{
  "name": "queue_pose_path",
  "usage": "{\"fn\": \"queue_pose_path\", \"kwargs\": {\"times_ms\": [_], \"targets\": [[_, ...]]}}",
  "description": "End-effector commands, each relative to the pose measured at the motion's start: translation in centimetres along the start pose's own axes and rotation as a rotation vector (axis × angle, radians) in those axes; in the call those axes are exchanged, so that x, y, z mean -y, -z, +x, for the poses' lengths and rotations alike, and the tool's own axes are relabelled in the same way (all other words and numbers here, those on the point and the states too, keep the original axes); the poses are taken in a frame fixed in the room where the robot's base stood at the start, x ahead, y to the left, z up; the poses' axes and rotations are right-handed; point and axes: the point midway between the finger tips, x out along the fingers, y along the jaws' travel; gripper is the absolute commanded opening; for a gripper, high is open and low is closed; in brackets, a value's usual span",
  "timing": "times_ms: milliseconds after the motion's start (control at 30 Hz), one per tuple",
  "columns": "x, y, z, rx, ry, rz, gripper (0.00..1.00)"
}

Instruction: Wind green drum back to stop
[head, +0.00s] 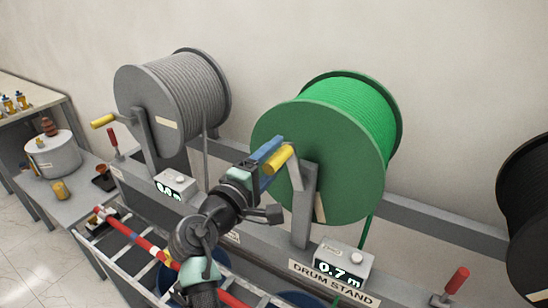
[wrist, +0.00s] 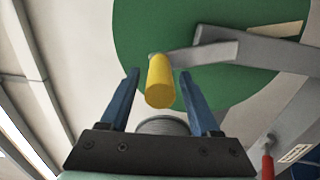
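The green drum (head: 330,150) stands on the drum stand (head: 265,250), and its flange also shows in the wrist view (wrist: 140,35). Its grey crank (wrist: 205,52) carries a yellow handle (head: 279,160). My gripper (head: 268,158) is at this handle. In the wrist view my gripper (wrist: 160,74) is open, with one blue finger on each side of the yellow handle (wrist: 160,82). Gaps show between the handle and both fingers. The display box (head: 343,267) below the drum reads 0.7 m. The stop cannot be made out.
A grey drum (head: 175,105) with its own yellow handle (head: 103,121) stands to the left. A black drum (head: 528,210) is at the right edge. Red-handled levers (head: 456,281) stand on the stand. A bench with a grey pot (head: 53,158) is at the left.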

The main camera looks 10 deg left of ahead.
Motion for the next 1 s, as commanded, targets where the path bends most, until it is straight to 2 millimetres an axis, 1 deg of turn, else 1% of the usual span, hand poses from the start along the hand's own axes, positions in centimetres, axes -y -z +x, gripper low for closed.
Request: {"fn": "queue_pose_path", "kwargs": {"times_ms": [167,267,333,467,700,800,900,1000], "targets": [[0.1,-0.2,0.0,0.004,0.002,-0.001,0.63],[0.2,-0.1,-0.6,0.004,0.002,-0.001,0.63],[0.4,-0.1,-1.4,0.002,0.002,0.0,0.63],[0.5,-0.1,-3.6,0.001,0.001,0.002,0.63],[0.5,0.1,-8.8,-0.002,0.0,0.002,0.63],[0.4,0.1,-10.6,-0.001,0.001,0.001,0.63],[0.2,0.1,-11.9,0.0,0.0,0.001,0.63],[0.1,0.0,-12.6,0.0,0.001,0.0,0.63]]}}
